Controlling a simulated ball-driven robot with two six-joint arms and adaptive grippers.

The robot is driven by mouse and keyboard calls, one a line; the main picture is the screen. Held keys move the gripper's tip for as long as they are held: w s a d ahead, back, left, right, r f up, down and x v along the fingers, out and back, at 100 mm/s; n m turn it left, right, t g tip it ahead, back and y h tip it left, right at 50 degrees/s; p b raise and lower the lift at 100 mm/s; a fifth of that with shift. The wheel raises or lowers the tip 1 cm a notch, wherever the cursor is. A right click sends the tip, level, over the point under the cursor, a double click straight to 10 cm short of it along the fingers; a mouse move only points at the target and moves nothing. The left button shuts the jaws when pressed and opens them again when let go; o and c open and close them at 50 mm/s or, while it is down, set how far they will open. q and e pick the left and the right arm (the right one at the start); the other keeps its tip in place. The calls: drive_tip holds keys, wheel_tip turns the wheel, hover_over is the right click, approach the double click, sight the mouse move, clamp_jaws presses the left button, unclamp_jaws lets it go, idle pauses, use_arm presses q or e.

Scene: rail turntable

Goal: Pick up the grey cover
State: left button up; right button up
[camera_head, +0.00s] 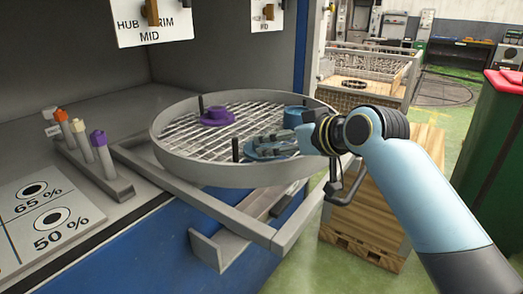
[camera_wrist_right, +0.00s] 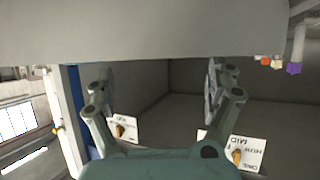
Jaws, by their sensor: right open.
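My right gripper (camera_head: 262,144) reaches in from the right over the round grey turntable (camera_head: 215,176). It is open, with its fingers low above the mesh. In the right wrist view, the two fingers (camera_wrist_right: 158,82) stand wide apart with nothing between them. I cannot make out a grey cover for certain; the gripper and wrist hide part of the turntable. A purple hat-shaped piece (camera_head: 217,115) sits on the far part of the mesh. A blue round piece (camera_head: 294,113) is at its right edge. A flat blue shape under the fingers is partly hidden. My left gripper is not in view.
Dark upright pegs (camera_head: 235,149) stand on the turntable. Grey rails (camera_head: 200,203) run beneath it. A wooden crate (camera_head: 362,228) and a green bin (camera_head: 500,140) stand to the right.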

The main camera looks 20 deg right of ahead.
drive_tip(key=x, duration=0.4)
drive_tip(key=b+x, duration=0.1)
drive_tip(key=x, duration=0.3)
drive_tip(key=shift+w+r, duration=0.2)
drive_tip(key=shift+w, duration=0.05)
drive_tip(key=shift+c, duration=0.5)
drive_tip(key=c, duration=1.6)
